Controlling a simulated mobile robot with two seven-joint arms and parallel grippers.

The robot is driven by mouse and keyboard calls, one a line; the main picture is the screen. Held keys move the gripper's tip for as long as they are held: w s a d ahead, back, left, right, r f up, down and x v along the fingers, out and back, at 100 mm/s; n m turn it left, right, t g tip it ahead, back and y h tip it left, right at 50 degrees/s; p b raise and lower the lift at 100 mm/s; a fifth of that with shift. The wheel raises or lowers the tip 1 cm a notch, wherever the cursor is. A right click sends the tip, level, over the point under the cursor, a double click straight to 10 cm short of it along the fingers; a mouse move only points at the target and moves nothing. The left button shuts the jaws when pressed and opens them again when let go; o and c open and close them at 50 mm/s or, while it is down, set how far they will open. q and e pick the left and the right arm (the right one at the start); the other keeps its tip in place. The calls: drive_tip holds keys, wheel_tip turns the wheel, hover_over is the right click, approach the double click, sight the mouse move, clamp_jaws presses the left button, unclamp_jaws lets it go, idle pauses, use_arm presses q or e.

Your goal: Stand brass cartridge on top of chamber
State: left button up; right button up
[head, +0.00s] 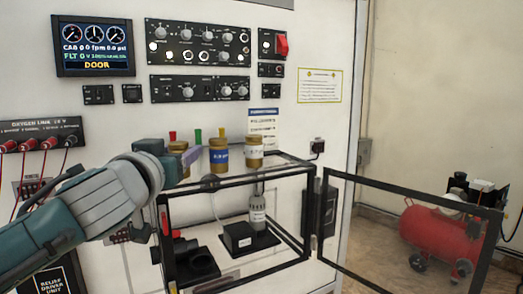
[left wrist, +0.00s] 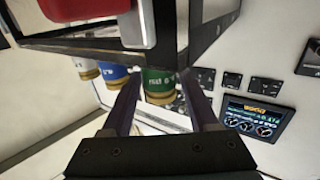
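The chamber (head: 232,171) is a black-framed clear box, with brass cartridges standing in a row on its top. One cartridge has a white label (head: 254,152) and one a blue label (head: 219,156). A third, with a green label, stands at the row's left end and is mostly hidden by my left gripper (head: 184,157) in the head view. In the left wrist view the picture is inverted, and the green-labelled cartridge (left wrist: 158,86) lies between the spread fingers of my left gripper (left wrist: 161,85). A narrow gap seems to show beside it. My right gripper is out of view.
The chamber's framed door (head: 410,190) stands swung open to the right. Inside the chamber are a black box (head: 238,239) and a grey cylinder (head: 258,213). The instrument wall stands close behind. A red compressor (head: 436,232) sits on the floor at right.

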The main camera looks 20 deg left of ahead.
use_arm(q)
drive_tip(key=shift+o, duration=0.9)
drive_tip(key=shift+r, duration=0.25)
drive_tip(key=shift+s+p, duration=0.2)
drive_tip(key=shift+p, duration=0.1)
drive_tip(key=b+v, duration=0.2)
drive_tip(key=v, duration=0.9)
drive_tip(key=s+d+f+m+g+h, duration=0.1)
drive_tip(key=s+d+f+g+h, duration=0.15)
drive_tip(key=s+f+g, duration=0.8)
drive_tip(key=s+d+f+m+g+h, duration=0.3)
drive_tip(key=s+d+f, duration=0.5)
drive_tip(key=s, duration=0.4)
drive_tip(key=shift+d+f+m, duration=0.25)
drive_tip(key=shift+f+m, duration=0.45)
drive_tip(key=shift+f, duration=0.2)
